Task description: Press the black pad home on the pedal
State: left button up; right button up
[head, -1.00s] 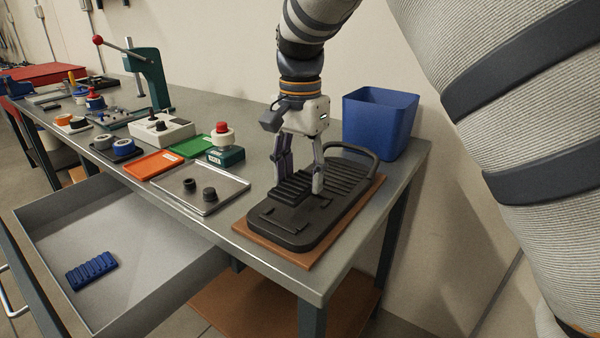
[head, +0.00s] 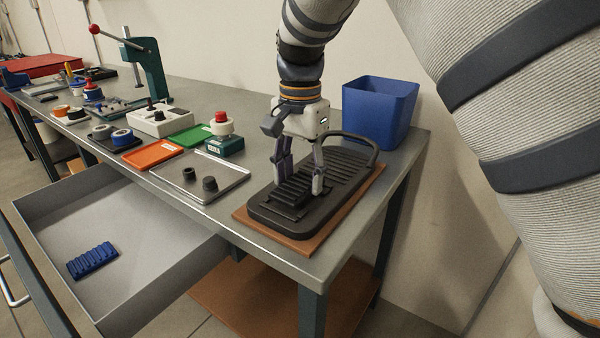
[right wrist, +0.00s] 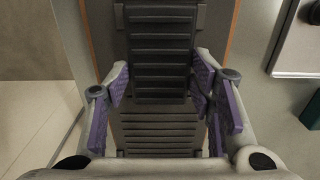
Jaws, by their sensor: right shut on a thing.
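The pedal (head: 345,185) is a black, ribbed plate with a loop at its far end, lying on a brown board near the bench's right end. The black pad (head: 289,192) is a small ribbed block at the pedal's near part. My right gripper (head: 301,188) points down and is shut on the pad, one finger on each side. In the right wrist view the pad (right wrist: 160,55) lies between the purple finger faces, with the pedal's ribs (right wrist: 158,132) below it. I cannot tell whether the pad is fully seated. My left gripper is not in view.
A blue bin (head: 379,112) stands behind the pedal. An open drawer (head: 130,235) holding a blue ribbed piece juts out in front.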

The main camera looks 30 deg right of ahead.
jog(key=shift+f, duration=0.65)
dwell(0.9)
jog(key=o, duration=1.3)
jog(key=shift+c, duration=0.2)
notch_tip(320, 180, up, 12)
jog(key=shift+f, duration=0.1)
